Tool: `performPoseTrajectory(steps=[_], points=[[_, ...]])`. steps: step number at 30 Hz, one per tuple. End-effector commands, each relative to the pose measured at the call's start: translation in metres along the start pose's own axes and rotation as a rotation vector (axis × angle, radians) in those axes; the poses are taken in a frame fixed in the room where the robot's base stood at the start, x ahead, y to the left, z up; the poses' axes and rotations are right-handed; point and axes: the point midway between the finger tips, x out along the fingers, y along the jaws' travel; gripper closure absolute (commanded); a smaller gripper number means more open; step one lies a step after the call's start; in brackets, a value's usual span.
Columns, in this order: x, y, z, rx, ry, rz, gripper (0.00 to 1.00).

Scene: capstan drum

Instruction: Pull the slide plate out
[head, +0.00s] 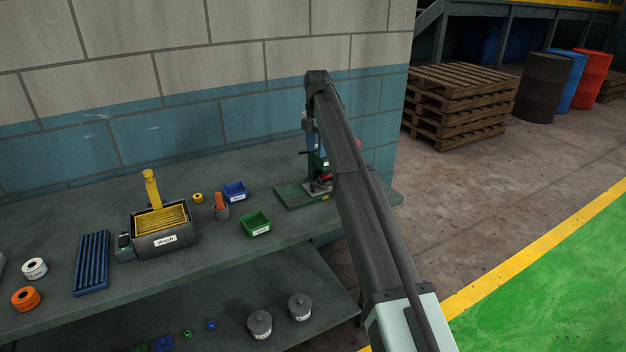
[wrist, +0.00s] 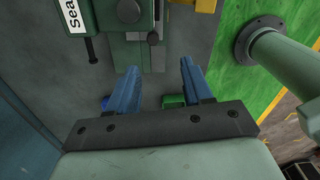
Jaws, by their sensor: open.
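A green bench machine stands at the right end of the workbench in the head view. Its flat green base (head: 292,197) shows, with a grey and red part on it, and my arm covers the rest. In the wrist view the green machine (wrist: 105,18) is at the top, with a white label cut off at "Sea", a dark rod and grey round knobs. A narrow green part (wrist: 152,58) lies between the fingers; I cannot tell if it is the slide plate. My gripper (wrist: 159,68) is open and empty, its two blue fingers pointing toward the machine. My arm hides it in the head view.
A green bin (head: 256,223) and a blue bin (head: 235,191) stand left of the machine. A "Wash" box (head: 165,240), an orange-topped cup (head: 222,211) and a blue rack (head: 92,262) are further left. A block wall (head: 250,115) rises behind the bench.

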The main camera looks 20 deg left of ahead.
Motion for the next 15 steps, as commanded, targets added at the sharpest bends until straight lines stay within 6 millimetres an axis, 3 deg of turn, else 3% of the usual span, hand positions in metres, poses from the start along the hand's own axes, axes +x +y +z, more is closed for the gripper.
performPoseTrajectory(steps=[7, 15], points=[[-0.007, 0.014, -0.003, -0.070, -0.009, 0.007, 0.50], [0.028, 0.013, -0.004, -0.070, -0.008, 0.005, 0.50]])
